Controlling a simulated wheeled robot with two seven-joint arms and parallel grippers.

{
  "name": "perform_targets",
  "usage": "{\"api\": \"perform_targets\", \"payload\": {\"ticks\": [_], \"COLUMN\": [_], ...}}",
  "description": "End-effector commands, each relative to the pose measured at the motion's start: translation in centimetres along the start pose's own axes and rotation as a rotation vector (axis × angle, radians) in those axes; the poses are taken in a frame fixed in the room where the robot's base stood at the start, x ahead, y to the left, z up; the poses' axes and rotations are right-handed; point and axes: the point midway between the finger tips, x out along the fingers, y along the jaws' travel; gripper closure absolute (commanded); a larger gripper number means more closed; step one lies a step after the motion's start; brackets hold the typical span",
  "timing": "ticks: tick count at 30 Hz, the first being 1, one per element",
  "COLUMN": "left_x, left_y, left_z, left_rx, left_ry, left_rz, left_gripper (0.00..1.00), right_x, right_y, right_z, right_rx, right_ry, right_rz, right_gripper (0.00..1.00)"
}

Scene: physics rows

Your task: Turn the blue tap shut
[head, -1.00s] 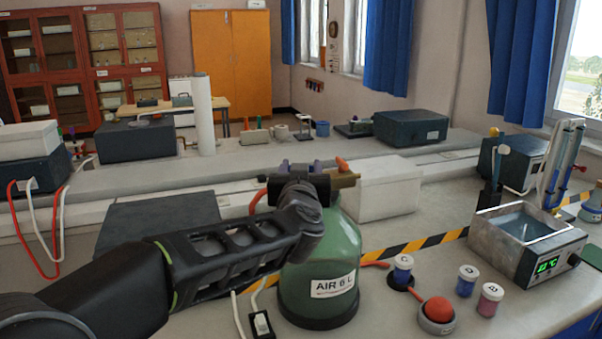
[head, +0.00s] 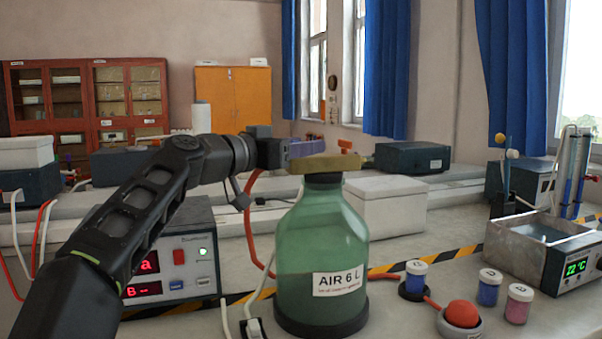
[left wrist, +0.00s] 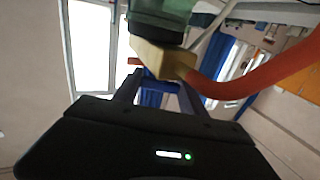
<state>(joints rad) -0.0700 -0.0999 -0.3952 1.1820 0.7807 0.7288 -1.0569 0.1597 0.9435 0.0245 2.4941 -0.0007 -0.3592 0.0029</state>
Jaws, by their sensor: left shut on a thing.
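A green bottle (head: 322,255) labelled AIR 6 L stands on the bench, with a brass block (head: 325,165) across its neck. A blue tap lever (head: 308,148) lies above the block's left part, and an orange one (head: 345,145) stands on its right part. My left gripper (head: 290,150) comes in from the left and is shut on the blue tap; its fingers partly hide it. In the left wrist view the fingers (left wrist: 158,95) reach the brass block (left wrist: 165,60) beside the green bottle (left wrist: 160,18). My right gripper is not in view.
A red hose (head: 250,225) runs down left of the bottle, near a box with red displays (head: 170,262). Lidded jars (head: 489,287), a red bulb (head: 461,313) and a metal bath (head: 535,240) stand to the right. A white box (head: 385,205) is behind.

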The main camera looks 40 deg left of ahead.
Motion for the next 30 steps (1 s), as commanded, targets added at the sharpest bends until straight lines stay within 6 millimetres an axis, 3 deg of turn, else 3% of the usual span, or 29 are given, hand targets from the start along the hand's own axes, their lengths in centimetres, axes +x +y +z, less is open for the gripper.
{"api": "perform_targets", "payload": {"ticks": [15, 30], "left_x": [0.1, 0.1], "left_y": [-0.3, 0.0], "left_z": [-0.6, -0.2], "left_rx": [-0.002, -0.003], "left_ry": [-0.005, 0.000], "left_rz": [0.377, 0.444], "left_gripper": [0.91, 0.91], "right_x": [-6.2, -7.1], "right_y": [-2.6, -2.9], "right_z": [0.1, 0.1], "right_rx": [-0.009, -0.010], "right_ry": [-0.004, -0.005], "right_rz": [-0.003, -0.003], "right_gripper": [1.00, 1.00]}}
